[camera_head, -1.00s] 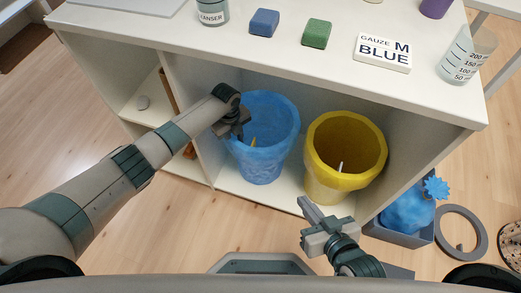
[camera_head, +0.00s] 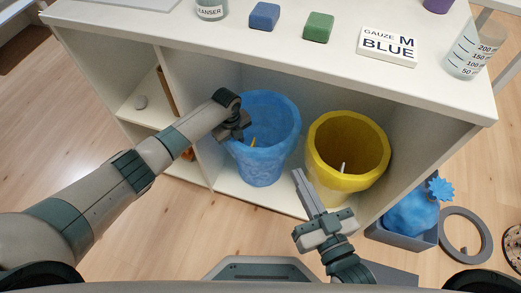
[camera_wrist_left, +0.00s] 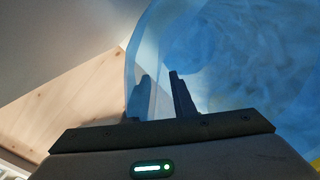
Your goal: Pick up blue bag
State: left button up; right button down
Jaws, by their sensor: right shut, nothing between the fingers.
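A blue bag-like bin (camera_head: 262,150), with crinkled, translucent walls, stands upright in the cabinet's lower compartment. My left gripper (camera_head: 236,135) is at its left rim; in the left wrist view its fingers (camera_wrist_left: 162,95) are apart, with the blue wall (camera_wrist_left: 240,60) around them. One finger looks blue-tinted, as if behind the film; I cannot tell whether the wall touches either finger. My right gripper (camera_head: 304,182) is shut and empty, in front of the yellow bin. A knotted blue bag (camera_head: 410,212) sits in a grey box on the floor at right.
A yellow bin (camera_head: 345,150) stands right of the blue one. The white cabinet top (camera_head: 210,50) overhangs both and carries a blue block, a green block, a gauze box and a beaker. A grey ring (camera_head: 462,232) lies on the floor at right.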

pick_arm(q)
grip_shut()
dwell(1.5)
